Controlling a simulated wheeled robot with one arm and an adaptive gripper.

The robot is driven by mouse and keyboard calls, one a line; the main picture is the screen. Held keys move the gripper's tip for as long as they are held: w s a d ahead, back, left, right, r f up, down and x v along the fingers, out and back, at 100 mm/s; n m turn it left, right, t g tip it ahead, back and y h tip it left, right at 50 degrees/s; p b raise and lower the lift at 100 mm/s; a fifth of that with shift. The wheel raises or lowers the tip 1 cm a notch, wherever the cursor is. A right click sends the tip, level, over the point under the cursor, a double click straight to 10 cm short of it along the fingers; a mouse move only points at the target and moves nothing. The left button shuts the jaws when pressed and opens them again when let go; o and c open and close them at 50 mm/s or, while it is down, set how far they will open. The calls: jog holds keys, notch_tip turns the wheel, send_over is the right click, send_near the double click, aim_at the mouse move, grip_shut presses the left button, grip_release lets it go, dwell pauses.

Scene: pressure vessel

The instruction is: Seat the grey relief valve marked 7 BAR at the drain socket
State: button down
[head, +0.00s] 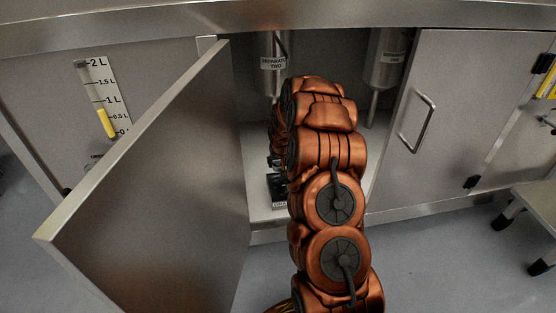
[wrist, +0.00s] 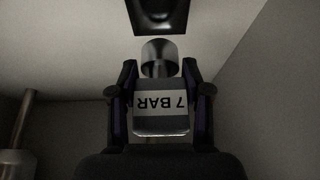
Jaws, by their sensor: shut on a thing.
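The grey relief valve (wrist: 161,122) with a 7 BAR label sits between my gripper's fingers (wrist: 160,100) in the wrist view, its label upside down there. My gripper is shut on it. A metal cylindrical end (wrist: 159,58) extends from the valve toward a black fitting (wrist: 158,14) at the top of that view. A small gap seems to lie between them. In the head view a dark block with a label starting DRA (head: 279,188) stands on the cabinet floor, partly hidden by my arm. My gripper and the valve are hidden behind the arm there.
The left cabinet door (head: 150,185) stands open toward me; the right door (head: 425,110) has a handle. Vessels labelled SEPARATOR TWO (head: 273,62) and another separator (head: 390,58) hang inside. A pipe (wrist: 22,120) rises at left in the wrist view. A stool (head: 535,205) stands at right.

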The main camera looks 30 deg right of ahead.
aim_at(279, 168)
jog(key=shift+f, duration=2.4)
jog(key=shift+p, duration=0.65)
jog(key=shift+f, duration=1.6)
dwell(0.6)
jog(key=shift+c, duration=2.1)
grip_release()
jog(key=v, duration=0.9)
jog(key=shift+s+r, duration=0.1)
jog(key=shift+r, duration=0.2)
jog(key=shift+v, duration=1.15)
